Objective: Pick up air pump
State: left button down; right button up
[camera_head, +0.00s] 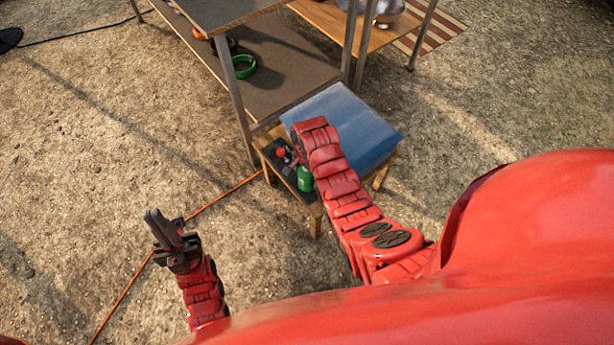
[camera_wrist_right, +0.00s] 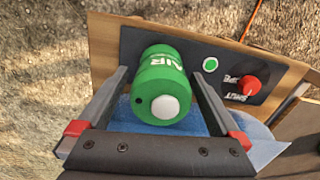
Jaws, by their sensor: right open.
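The air pump (camera_wrist_right: 162,88) is a green cylinder with white "AIR" lettering and a pale round end. In the head view the green pump (camera_head: 305,179) shows partly beside my right arm, at a small wooden table. In the right wrist view my right gripper (camera_wrist_right: 160,76) is open, with one finger on each side of the pump. I cannot tell whether the fingers touch it. In the head view my right gripper's fingers are hidden behind the arm. My left gripper (camera_head: 155,214) is over the ground at the left, away from the pump, its fingers seen close together.
The small table (camera_head: 316,212) carries a blue sheet (camera_head: 368,130) and a dark panel with a red knob (camera_wrist_right: 249,84) beside the pump. A shelf unit (camera_head: 284,62) stands behind with a green ring (camera_head: 243,67). An orange cord (camera_head: 222,198) crosses the open ground.

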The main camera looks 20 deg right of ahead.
grip_shut()
dwell(0.5)
jog(key=shift+r, duration=0.1)
